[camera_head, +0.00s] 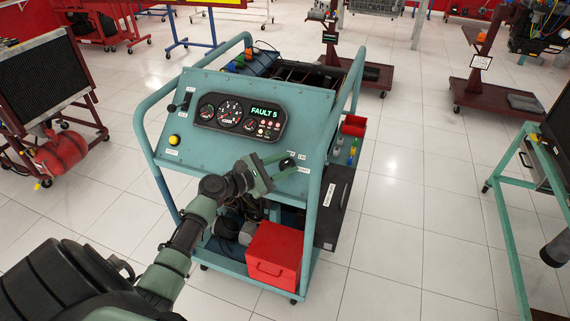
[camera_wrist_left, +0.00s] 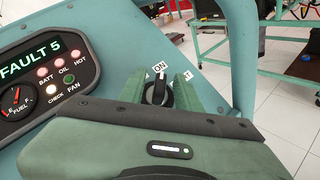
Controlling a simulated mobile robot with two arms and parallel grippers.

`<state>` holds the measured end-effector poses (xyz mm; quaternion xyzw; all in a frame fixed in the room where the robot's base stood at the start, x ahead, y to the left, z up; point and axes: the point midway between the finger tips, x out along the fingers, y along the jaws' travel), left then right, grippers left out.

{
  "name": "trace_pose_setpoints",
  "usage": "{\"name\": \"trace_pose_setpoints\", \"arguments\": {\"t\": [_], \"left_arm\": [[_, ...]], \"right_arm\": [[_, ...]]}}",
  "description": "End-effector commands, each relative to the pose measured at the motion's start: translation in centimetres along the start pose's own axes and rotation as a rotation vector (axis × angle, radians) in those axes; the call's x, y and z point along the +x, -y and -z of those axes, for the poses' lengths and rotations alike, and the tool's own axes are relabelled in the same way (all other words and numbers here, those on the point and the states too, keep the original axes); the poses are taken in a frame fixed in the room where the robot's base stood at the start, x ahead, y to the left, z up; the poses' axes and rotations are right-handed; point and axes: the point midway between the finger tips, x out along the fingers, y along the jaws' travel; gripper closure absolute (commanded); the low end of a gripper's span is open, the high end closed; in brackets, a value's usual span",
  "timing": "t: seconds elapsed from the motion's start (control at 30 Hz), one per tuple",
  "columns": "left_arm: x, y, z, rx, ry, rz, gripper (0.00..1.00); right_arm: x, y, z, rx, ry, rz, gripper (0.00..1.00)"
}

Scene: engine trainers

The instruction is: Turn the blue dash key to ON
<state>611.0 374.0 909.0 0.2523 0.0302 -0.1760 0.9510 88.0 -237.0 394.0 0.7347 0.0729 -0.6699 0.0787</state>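The blue trainer cart has a sloping dash panel (camera_head: 215,135) with gauges and a green "FAULT 5" readout. A black rotary key switch (camera_wrist_left: 159,92) sits at the panel's right side; it also shows in the head view (camera_head: 287,162). I see no blue on the key. Its white mark points up toward the "ON" label (camera_wrist_left: 160,67); another label, partly hidden, is to the right. My left gripper (camera_head: 283,165) is at the switch, with one finger on each side (camera_wrist_left: 158,98). The fingers look spread, with narrow gaps beside the key; contact is unclear. My right gripper is out of view.
The cart's tubular frame (camera_head: 325,170) rises just right of the switch. A red toolbox (camera_head: 273,254) sits on the lower shelf. A yellow button (camera_head: 174,140) and a black lever switch are at the panel's left. Other stands surround the cart; white floor is open to the right.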

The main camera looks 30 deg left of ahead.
Motion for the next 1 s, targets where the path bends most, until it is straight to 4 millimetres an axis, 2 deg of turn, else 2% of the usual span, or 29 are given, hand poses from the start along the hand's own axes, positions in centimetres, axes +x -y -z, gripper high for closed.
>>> {"name": "trace_pose_setpoints", "arguments": {"t": [0.33, 0.73, 1.0], "left_arm": [[-0.4, 0.0, 0.1, 0.0, 0.0, -0.001, 0.67], [-6.6, 0.1, 0.2, 0.001, -0.003, 0.0, 0.67], [-7.9, 0.0, 0.0, 0.0, 0.0, 0.0, 0.67]], "right_arm": [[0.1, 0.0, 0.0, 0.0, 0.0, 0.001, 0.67], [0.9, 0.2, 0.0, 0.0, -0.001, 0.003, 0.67], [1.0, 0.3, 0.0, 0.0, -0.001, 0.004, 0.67]]}}
